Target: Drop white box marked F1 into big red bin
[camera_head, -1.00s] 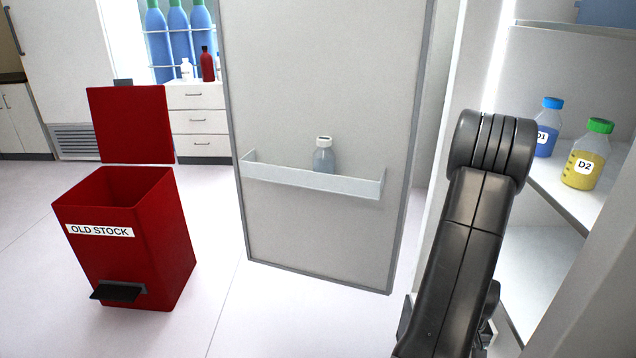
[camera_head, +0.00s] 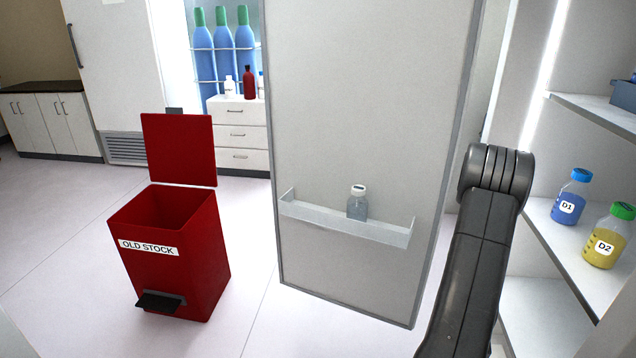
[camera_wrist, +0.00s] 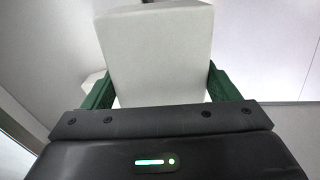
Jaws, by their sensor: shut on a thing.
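A big red bin (camera_head: 197,262) labelled OLD STOCK stands on the floor at the left of the head view, its lid (camera_head: 179,149) raised and its top open. In the wrist view, my gripper (camera_wrist: 158,88) has its green fingers shut on a white box (camera_wrist: 157,50), one finger on each side. No F1 marking shows on the face in view. In the head view my dark arm stands at the right, and the gripper and box are hidden. The bin is well to the left of my arm.
A grey open door (camera_head: 365,110) with a shelf (camera_head: 350,226) holding a bottle (camera_head: 357,202) stands between the bin and my arm. Shelves at the right hold a blue bottle D1 (camera_head: 570,197) and yellow bottle D2 (camera_head: 607,240). The floor around the bin is clear.

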